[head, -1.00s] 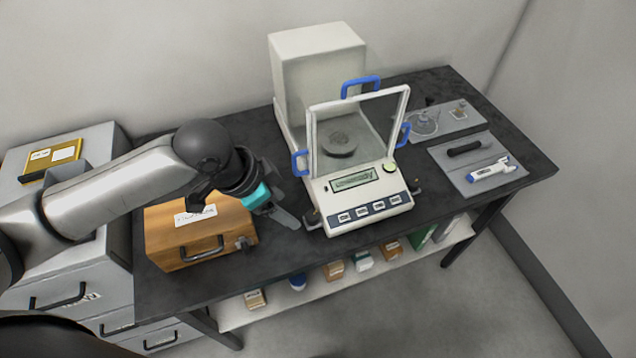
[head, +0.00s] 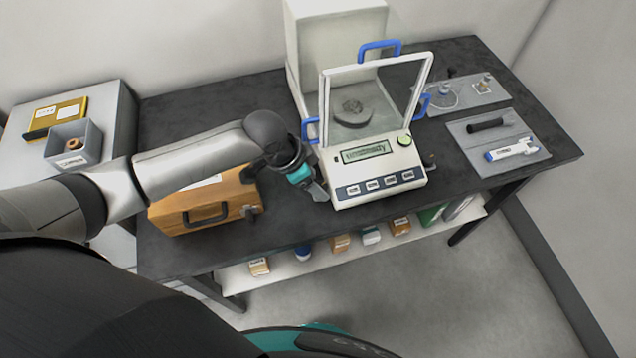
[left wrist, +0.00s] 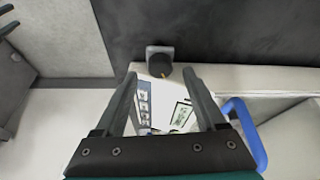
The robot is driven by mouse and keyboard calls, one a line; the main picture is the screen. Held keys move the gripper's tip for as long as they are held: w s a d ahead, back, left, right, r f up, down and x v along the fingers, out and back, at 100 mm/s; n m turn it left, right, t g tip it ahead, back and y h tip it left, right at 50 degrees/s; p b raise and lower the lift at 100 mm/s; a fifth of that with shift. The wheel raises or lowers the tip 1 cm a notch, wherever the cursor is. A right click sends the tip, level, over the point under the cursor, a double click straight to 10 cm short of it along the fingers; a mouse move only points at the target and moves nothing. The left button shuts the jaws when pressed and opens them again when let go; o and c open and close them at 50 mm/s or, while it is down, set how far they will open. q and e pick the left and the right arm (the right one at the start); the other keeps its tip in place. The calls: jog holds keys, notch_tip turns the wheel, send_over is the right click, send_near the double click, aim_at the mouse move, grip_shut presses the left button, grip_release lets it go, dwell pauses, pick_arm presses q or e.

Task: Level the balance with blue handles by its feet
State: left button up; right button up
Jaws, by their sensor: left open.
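The balance with blue handles (head: 378,178) stands on the dark table, its front panel with display and buttons facing me. Its round green level or knob (head: 404,140) sits at the panel's upper right. My left gripper (head: 322,192) is at the balance's front left corner. In the left wrist view a dark round foot (left wrist: 160,64) with a grey bracket sits just beyond and between the open fingertips (left wrist: 171,76). The fingers look empty. A second foot (head: 429,161) shows at the balance's right side. In the head view the left foot is hidden by my gripper. My right gripper is not in view.
A wooden case (head: 205,205) stands left of the balance, close under my left arm. A grey tray (head: 498,150) with a pen-like tool lies to the right, and another tray (head: 470,95) is behind it. The front table strip is clear.

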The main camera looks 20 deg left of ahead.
pick_arm(q)
jog(key=shift+x, duration=1.1)
jog(key=shift+c, duration=0.2)
grip_shut()
